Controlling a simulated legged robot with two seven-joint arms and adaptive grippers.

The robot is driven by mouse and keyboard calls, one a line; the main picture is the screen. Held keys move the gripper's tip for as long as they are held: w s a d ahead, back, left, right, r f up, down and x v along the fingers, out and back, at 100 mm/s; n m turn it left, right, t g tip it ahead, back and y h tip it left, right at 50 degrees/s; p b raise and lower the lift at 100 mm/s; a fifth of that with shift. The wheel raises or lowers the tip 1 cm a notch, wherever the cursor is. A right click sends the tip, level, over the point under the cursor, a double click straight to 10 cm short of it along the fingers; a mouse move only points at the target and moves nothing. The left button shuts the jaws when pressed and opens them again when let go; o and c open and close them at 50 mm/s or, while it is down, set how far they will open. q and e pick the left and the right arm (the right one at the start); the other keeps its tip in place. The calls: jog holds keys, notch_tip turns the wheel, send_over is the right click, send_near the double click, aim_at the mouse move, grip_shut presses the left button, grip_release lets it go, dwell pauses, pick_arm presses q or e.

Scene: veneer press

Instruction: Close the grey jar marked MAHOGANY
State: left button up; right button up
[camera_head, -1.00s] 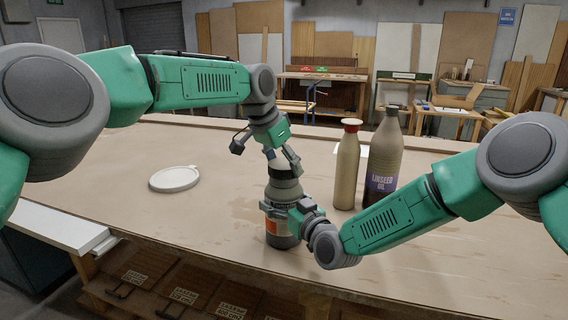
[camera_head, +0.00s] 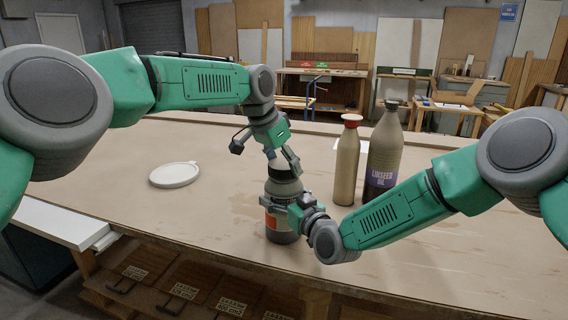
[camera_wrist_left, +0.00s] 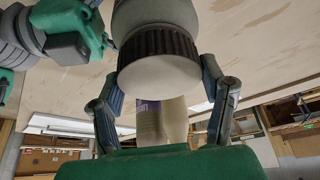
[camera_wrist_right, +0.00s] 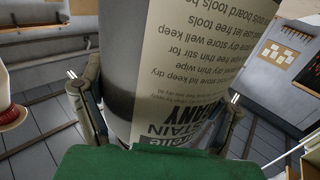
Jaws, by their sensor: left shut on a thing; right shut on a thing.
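The grey jar (camera_head: 282,238) stands upright on the bench, with an orange patch on its label. In the right wrist view its pale label (camera_wrist_right: 190,75) shows part of the words MAHOGANY and STAIN, upside down. My right gripper (camera_head: 282,206) is shut on the jar's body from the right. The dark lid (camera_head: 284,171) is on top of the jar; the left wrist view shows its ribbed rim and pale top (camera_wrist_left: 178,78). My left gripper (camera_head: 283,158) is shut on the lid from above, with a finger on each side. Whether the lid is fully tight cannot be told.
A white round lid (camera_head: 174,175) lies flat to the left. A red-capped bottle (camera_head: 346,165) and a linseed oil bottle (camera_head: 384,150) stand close behind my right arm. The bench's front edge (camera_head: 200,252) is near the jar. The bench's left side is mostly clear.

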pick_arm(q)
jog(key=shift+w+m+g+h, duration=0.1)
jog(key=shift+m+g+h, duration=0.3)
jog(key=shift+m, duration=1.1)
jog(key=shift+r, duration=0.1)
jog(key=o, duration=0.7)
jog(key=shift+r, duration=2.25)
jog(key=o, duration=0.3)
